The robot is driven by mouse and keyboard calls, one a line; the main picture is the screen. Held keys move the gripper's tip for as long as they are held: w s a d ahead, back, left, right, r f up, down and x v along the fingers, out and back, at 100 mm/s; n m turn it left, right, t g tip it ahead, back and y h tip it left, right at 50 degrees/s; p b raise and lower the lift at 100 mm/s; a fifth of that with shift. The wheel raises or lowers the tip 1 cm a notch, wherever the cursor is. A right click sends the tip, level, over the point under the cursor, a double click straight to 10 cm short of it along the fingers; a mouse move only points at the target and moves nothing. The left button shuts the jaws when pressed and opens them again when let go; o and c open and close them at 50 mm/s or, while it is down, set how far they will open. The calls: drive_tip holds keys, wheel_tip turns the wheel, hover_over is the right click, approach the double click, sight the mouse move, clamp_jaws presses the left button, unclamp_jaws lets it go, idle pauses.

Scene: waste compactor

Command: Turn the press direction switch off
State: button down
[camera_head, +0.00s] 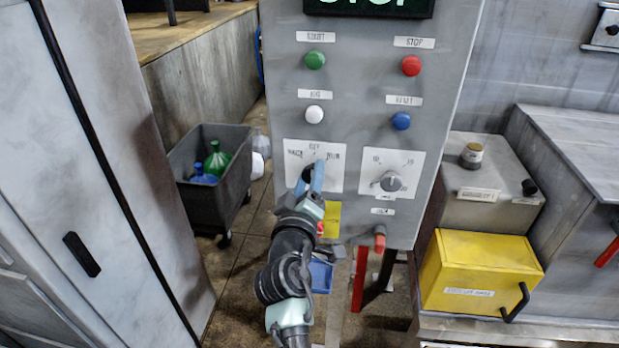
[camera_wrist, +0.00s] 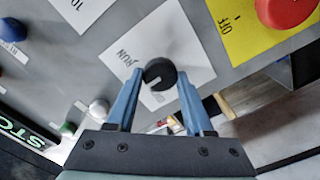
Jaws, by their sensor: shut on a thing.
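The press direction switch is a round black knob (camera_wrist: 160,73) on a white label plate (camera_wrist: 190,45) in the wrist view. The same plate (camera_head: 332,178) shows at the lower left of the grey control panel in the head view, with lettering on its left, top and right. My gripper (camera_wrist: 162,80) has its two blue fingers on either side of the knob and is shut on it. In the head view my gripper (camera_head: 312,175) hides the knob. I cannot tell clearly which lettering the knob's mark points at.
A second dial (camera_head: 391,182) sits right of the switch. Green (camera_head: 315,60), red (camera_head: 411,65), white (camera_head: 314,115) and blue (camera_head: 401,121) buttons are above. A yellow plate with a red button (camera_wrist: 285,12) is close by. A yellow box (camera_head: 480,270) stands right; a bin (camera_head: 210,175) stands left.

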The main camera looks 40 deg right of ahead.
drive_tip(key=shift+f, duration=0.1)
drive_tip(key=shift+c, duration=1.5)
unclamp_jaws()
drive_tip(key=shift+a, duration=0.1)
drive_tip(key=b+v, duration=0.4)
drive_tip(key=v, duration=0.9)
